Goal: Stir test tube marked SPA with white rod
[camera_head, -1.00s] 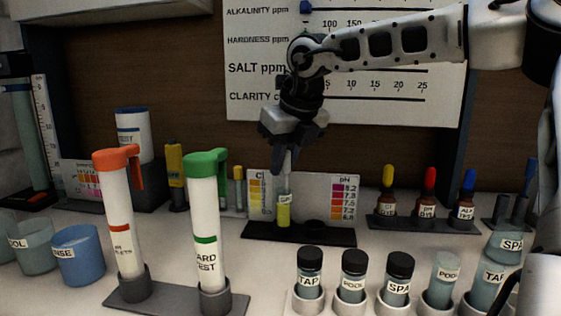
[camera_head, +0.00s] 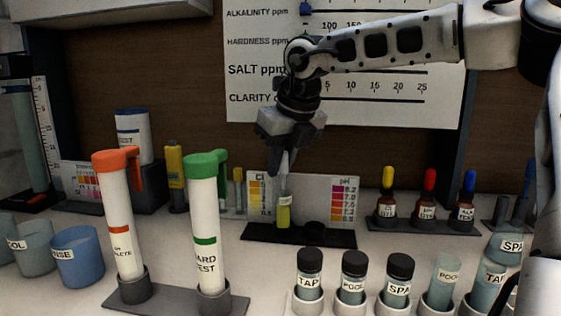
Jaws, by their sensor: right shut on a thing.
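My right gripper (camera_head: 283,168) hangs from above at the middle of the view, pointing down. It is shut on the white rod (camera_head: 284,180), whose upper part shows below the fingers. The rod's lower end goes down at a test tube (camera_head: 284,213) with yellow-green liquid and a small white label, too small to read for sure now. The tube stands upright in a black rack (camera_head: 262,232) in front of the colour charts. The rod appears to reach into the tube's mouth; its tip cannot be made out. My left gripper is not in view.
An orange-capped tube (camera_head: 120,200) and a green-capped tube (camera_head: 205,205) stand front left. Labelled vials, including a SPA vial (camera_head: 398,270), stand front right. Dropper bottles (camera_head: 428,200) are behind them. A blue cup (camera_head: 77,262) is at left.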

